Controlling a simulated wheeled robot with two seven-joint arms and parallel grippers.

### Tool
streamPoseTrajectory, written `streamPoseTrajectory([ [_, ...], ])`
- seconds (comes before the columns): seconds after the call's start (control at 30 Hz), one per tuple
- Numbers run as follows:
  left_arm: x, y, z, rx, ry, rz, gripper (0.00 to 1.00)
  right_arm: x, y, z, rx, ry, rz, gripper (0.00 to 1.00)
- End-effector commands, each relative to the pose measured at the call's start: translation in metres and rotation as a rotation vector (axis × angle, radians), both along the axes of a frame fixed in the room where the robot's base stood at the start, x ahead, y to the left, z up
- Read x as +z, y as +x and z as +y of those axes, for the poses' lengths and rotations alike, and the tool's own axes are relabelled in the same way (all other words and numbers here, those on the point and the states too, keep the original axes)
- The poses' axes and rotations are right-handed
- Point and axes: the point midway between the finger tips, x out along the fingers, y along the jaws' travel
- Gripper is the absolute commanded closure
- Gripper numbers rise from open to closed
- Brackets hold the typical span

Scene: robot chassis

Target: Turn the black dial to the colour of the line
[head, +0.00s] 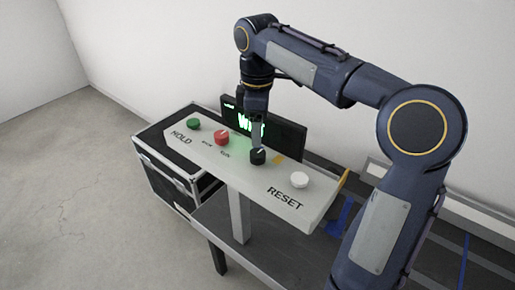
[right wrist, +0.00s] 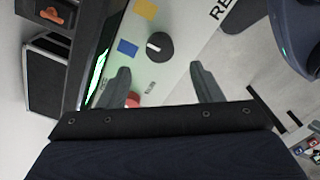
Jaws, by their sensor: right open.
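The black dial (head: 257,157) sits on the white sloped panel (head: 235,170). In the right wrist view the dial (right wrist: 160,47) has a white pointer mark on its left side, toward a blue patch (right wrist: 127,47). A yellow patch (right wrist: 145,9) lies above it. A dark screen (head: 292,137) behind the panel shows bright green lettering, partly hidden by my arm. My right gripper (head: 257,138) points down at the dial from above. In the right wrist view it (right wrist: 163,80) is open and empty, with the dial ahead of the gap between its fingers. My left gripper is out of view.
A green button (head: 193,124), a red button (head: 221,138) and a white button (head: 299,180) stand along the same panel. The red one (right wrist: 133,100) shows near a finger in the right wrist view. A black case (head: 165,170) stands behind the panel's left end.

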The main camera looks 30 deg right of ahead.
Motion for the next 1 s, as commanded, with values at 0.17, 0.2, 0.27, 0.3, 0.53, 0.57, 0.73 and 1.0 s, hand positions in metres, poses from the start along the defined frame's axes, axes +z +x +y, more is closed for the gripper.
streamPoseTrajectory([
  [0.17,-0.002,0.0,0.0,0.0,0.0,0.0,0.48,-0.022,0.001,-0.001,0.006,-0.001,0.008,0.41],
  [0.2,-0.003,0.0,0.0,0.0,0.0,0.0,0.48,-0.029,0.0,-0.001,0.006,-0.001,0.008,0.41],
  [0.27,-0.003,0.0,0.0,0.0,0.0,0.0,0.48,-0.039,0.001,-0.001,0.006,-0.001,0.008,0.41],
  [0.3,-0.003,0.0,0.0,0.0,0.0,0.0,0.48,-0.045,0.0,-0.001,0.005,-0.001,0.008,0.41],
  [0.53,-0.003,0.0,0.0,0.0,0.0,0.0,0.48,-0.071,0.001,-0.001,0.005,-0.001,0.004,0.41],
  [0.57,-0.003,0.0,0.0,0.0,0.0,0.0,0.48,-0.073,0.001,-0.001,0.004,0.0,0.004,0.41],
  [0.73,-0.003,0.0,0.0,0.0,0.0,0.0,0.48,-0.076,0.001,-0.001,0.004,0.0,0.002,0.41],
  [1.0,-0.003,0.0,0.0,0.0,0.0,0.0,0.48,-0.076,0.001,-0.001,0.004,0.0,0.002,0.58],
])
